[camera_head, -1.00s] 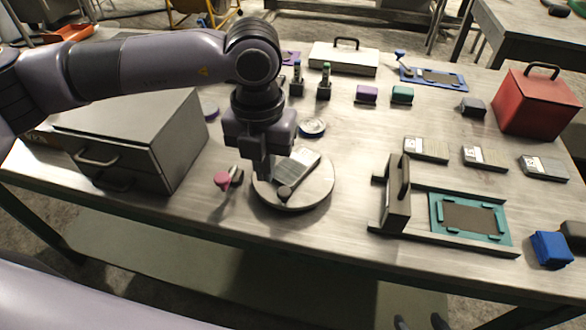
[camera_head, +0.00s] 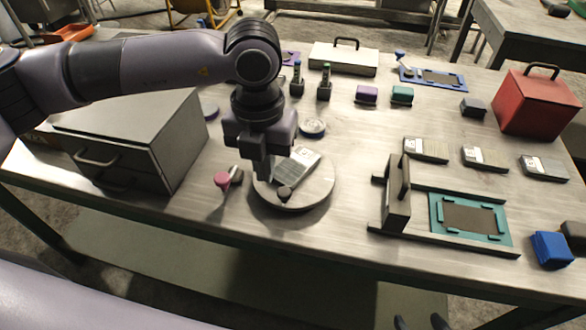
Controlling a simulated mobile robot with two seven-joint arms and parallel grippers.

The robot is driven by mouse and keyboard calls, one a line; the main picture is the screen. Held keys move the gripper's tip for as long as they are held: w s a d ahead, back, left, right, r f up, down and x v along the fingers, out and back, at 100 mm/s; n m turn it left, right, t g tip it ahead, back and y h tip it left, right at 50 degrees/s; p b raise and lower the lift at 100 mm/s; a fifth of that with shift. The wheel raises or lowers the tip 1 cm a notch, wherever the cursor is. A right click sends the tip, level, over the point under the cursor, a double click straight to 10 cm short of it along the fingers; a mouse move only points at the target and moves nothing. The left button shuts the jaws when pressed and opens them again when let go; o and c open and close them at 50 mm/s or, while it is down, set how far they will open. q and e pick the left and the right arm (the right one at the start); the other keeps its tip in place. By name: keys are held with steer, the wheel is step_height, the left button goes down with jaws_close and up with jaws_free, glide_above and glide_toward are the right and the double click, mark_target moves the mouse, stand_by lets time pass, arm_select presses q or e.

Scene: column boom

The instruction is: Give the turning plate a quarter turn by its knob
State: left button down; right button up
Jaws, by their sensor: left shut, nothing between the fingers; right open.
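The turning plate (camera_head: 318,192) is a round pale disc on the bench, near its front edge. A dark round knob (camera_head: 284,193) stands on its front-left part. A grey, flat card-like block (camera_head: 302,160) lies on the plate's back part. My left gripper (camera_head: 265,178) points down at the plate's left edge, just behind and left of the knob. Its fingers are shut and empty; whether they touch the knob or plate cannot be told. My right gripper (camera_head: 420,322) shows only as two dark fingertips, apart, at the bottom edge of the view.
A pink-headed item (camera_head: 222,180) stands close left of the plate, before a grey drawer cabinet (camera_head: 145,135). A round tin (camera_head: 312,127) sits behind the plate. Bare bench lies between plate and fixture.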

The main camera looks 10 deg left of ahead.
mark_target(268, 197)
arm_select(q)
steer(key=shift+f, duration=0.15)
stand_by(0.3)
steer(key=shift+f+b, duration=2.5)
steer(key=shift+s+f, duration=0.1)
